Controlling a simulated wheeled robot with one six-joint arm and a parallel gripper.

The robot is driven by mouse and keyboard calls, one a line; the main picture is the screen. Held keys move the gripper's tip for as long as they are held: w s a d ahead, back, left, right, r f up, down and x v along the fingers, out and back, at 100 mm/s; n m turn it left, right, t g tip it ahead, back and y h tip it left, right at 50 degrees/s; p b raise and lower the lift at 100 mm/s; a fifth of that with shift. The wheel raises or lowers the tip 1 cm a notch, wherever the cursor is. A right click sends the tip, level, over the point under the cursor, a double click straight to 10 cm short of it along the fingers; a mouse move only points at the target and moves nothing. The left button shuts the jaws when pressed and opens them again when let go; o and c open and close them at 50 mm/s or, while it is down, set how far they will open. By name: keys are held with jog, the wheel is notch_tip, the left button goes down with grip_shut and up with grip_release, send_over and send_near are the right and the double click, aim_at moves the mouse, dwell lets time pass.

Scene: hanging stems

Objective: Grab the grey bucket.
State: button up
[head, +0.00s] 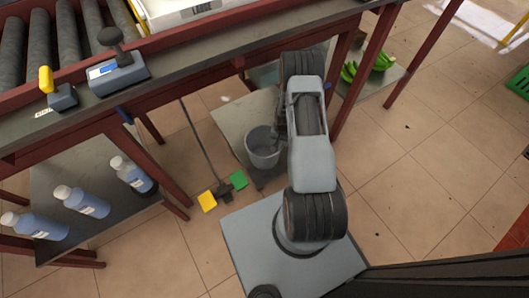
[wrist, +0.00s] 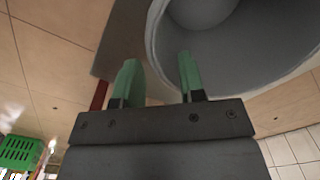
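The grey bucket (head: 263,153) stands upright on a low grey shelf under the counter, its open top facing up. In the wrist view the bucket (wrist: 240,62) fills the upper right, with its rim close to my fingers. My gripper (wrist: 158,62) is open, with two green fingers apart and nothing held between them. The bucket's rim edge shows between the fingers; the right finger overlaps the bucket and the left one is outside it. I cannot tell whether either finger touches it. In the head view my arm mostly hides the gripper beside the bucket's right side.
The low shelf (head: 232,118) bears the bucket. A broom-like tool (head: 222,190) with yellow and green pieces is left of it. Blue bottles (head: 82,201) stand on a left shelf. Bananas (head: 378,62) lie right.

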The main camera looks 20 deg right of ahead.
jog(key=shift+d+f+b, duration=0.15)
jog(key=shift+f+b, duration=1.2)
jog(key=shift+f, duration=1.35)
jog(key=shift+r, duration=0.1)
grip_shut()
